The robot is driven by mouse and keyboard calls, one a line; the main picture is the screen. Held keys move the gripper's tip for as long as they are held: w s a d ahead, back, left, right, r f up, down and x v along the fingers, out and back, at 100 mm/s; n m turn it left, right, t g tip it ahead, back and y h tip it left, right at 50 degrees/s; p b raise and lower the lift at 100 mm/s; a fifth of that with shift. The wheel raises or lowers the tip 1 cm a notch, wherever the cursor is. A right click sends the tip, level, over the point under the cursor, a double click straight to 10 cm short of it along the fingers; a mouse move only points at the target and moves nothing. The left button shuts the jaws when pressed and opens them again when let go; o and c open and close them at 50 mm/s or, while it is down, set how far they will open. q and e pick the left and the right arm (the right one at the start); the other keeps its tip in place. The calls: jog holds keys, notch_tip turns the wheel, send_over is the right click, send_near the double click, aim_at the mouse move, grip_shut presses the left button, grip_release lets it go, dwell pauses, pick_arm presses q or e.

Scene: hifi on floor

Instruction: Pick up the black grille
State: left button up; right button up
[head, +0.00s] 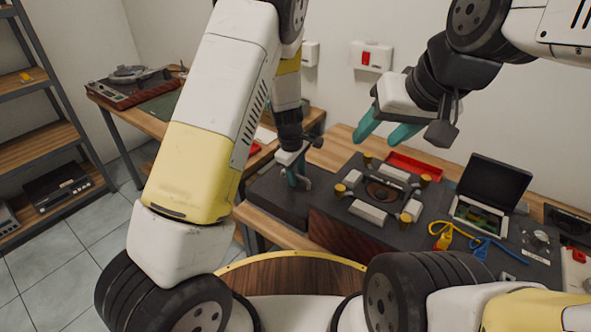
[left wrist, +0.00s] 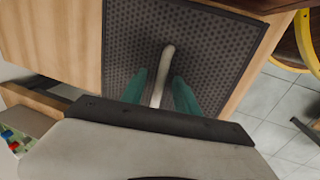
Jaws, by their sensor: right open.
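The black grille (left wrist: 190,40) is a dark perforated panel that fills the middle of the left wrist view. A pale curved handle (left wrist: 166,62) stands on it. In the head view the grille (head: 270,197) appears as a dark slab at the left end of the worktable. My left gripper (left wrist: 161,76) has its teal fingers on both sides of the handle, with visible gaps. In the head view my left gripper (head: 296,178) is low over the slab, its tips partly hidden. My right gripper (head: 384,134) is open and empty, above the back of the table.
The worktable's dark mat holds a round driver (head: 384,191) among pale blocks, a red tray (head: 412,165), an open black case (head: 490,195), yellow-handled pliers (head: 440,236) and a blue tool (head: 497,247). A side table (head: 160,118) and shelves (head: 45,145) stand at left.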

pick_arm(q)
grip_shut()
dwell(1.3)
